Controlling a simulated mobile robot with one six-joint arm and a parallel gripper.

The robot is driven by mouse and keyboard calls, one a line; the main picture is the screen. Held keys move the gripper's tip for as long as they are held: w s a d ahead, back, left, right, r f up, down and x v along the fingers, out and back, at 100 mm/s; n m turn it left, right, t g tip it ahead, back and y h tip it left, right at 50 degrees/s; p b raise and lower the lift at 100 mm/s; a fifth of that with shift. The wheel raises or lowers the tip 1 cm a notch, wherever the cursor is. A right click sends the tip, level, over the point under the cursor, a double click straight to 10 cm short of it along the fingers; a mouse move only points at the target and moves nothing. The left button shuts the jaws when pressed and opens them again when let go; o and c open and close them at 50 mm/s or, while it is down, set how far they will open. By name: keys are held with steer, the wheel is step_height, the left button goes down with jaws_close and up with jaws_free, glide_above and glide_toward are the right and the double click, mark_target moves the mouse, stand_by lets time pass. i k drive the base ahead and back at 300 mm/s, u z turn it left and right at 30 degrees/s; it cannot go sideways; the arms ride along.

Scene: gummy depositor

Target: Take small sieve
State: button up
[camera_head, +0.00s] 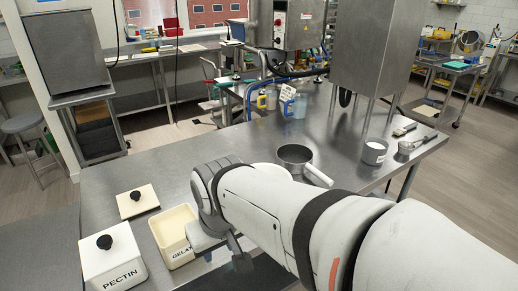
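I cannot make out the small sieve for certain. Two small metallic items lie on the right end of the steel table: a flat one (405,129) and a longer one with a rounded part (414,145). Either is too small to identify. My gripper (226,256) is at the lower middle, at the right side of the open cream bin marked GELATIN (172,228). My own arm crosses the picture from the lower right and hides part of the table. The fingers are too unclear to show whether they are open or hold anything.
A lidded white PECTIN box (112,259) and a loose lid (137,201) stand left of the bin. A saucepan (294,157), a grey cup (374,151) and jugs (294,103) stand on the steel table (225,140). A large steel machine rises behind.

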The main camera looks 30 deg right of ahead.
mark_target(296, 159)
steer(key=z, duration=0.05)
steer(key=k, duration=0.6)
steer(key=z, duration=1.15)
steer(key=i, duration=1.1)
steer(key=u, duration=0.2)
steer(key=k, duration=1.1)
steer(key=z, duration=0.65)
steer(key=i, duration=1.45)
steer(key=u, duration=0.5)
